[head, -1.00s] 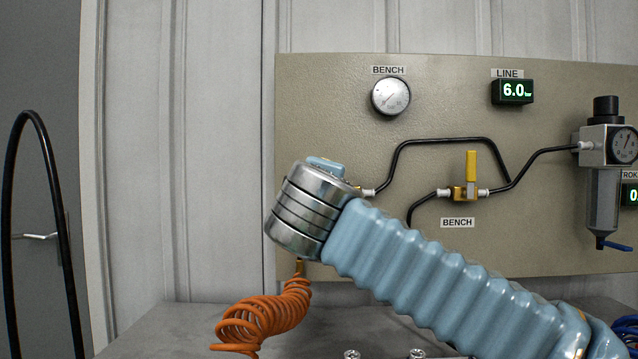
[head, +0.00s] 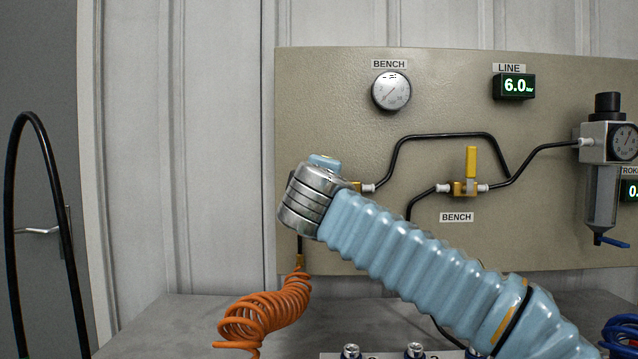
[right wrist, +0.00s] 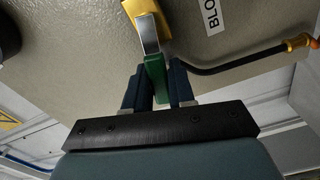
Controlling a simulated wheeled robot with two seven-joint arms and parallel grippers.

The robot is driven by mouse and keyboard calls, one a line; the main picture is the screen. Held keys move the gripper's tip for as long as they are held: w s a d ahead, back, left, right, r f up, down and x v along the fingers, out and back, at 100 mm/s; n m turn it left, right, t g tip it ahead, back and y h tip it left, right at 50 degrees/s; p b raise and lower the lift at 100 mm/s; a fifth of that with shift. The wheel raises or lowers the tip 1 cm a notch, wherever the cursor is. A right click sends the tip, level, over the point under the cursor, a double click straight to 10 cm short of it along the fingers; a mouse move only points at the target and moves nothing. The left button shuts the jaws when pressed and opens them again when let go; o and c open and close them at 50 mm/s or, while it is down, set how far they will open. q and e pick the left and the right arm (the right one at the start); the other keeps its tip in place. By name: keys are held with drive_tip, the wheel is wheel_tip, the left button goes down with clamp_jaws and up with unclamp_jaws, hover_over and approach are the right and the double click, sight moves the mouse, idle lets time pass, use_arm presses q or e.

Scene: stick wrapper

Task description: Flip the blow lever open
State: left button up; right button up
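The green blow lever (right wrist: 154,75) shows in the right wrist view, on a brass valve (right wrist: 148,20) beside a partly cut-off label (right wrist: 212,15) reading "BLO". My right gripper (right wrist: 160,88) has its two dark fingers on either side of the lever's end, close against it with no clear gap. In the head view my right arm reaches across to the panel. Its wrist hides the blow lever and gripper; only a bit of brass fitting (head: 355,186) shows beside it. My left gripper is not in view.
A bench valve with a raised yellow lever (head: 471,163) sits right of my wrist on the panel (head: 560,240). Black tubes, a gauge (head: 391,91) and a filter regulator (head: 605,160) are on the panel. An orange coiled hose (head: 265,310) hangs below my wrist.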

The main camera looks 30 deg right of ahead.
clamp_jaws()
drive_tip(key=shift+f+n+b, duration=0.3)
drive_tip(key=shift+f+n, duration=0.1)
drive_tip(key=shift+n, duration=0.2)
drive_tip(key=shift+f+n, duration=0.4)
drive_tip(key=shift+n, duration=0.7)
drive_tip(key=o, duration=0.8)
unclamp_jaws()
drive_tip(key=shift+a, duration=0.1)
drive_tip(key=b+v, duration=0.2)
drive_tip(key=v, duration=1.1)
drive_tip(key=shift+s+a+b, duration=0.15)
drive_tip(key=shift+s+b, duration=0.15)
drive_tip(key=shift+s, duration=0.05)
